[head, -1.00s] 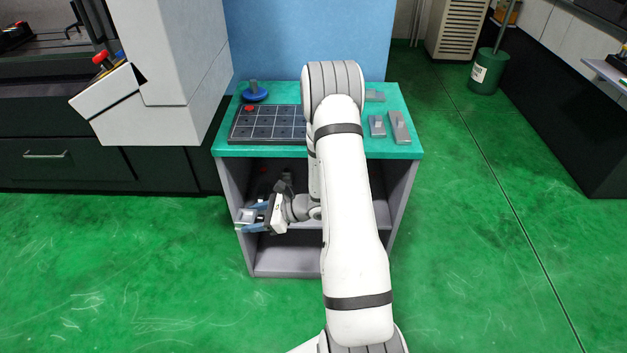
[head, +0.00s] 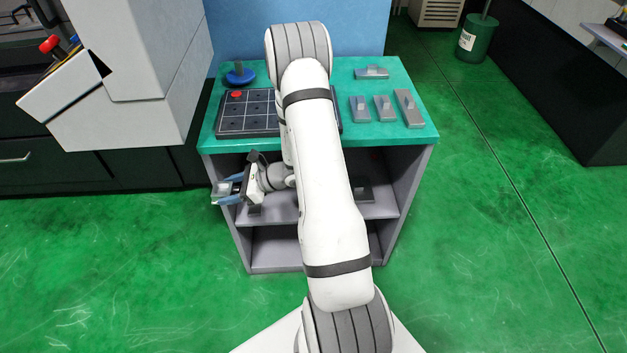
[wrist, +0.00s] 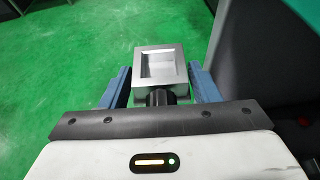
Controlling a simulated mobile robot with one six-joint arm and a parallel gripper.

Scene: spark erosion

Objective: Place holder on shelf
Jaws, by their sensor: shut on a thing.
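My gripper (head: 226,190) is shut on the holder, a grey metal block (head: 221,194) with a square recess in its top. The holder (wrist: 160,68) sits between the blue fingers in the wrist view, with a dark round stem below it. The grey shelf unit (head: 242,235) has a teal top, a middle shelf (head: 380,208) and a bottom level. My gripper is at the unit's left front, pointing left, with the holder out past the left side panel. My arm hides the middle of the shelves.
On the teal top (head: 415,138) are a dark gridded tray (head: 228,124) with a red disc, a blue-based knob (head: 240,75) and several grey blocks (head: 383,108). A dark piece (head: 363,192) lies on the middle shelf's right. Green floor is open left and right.

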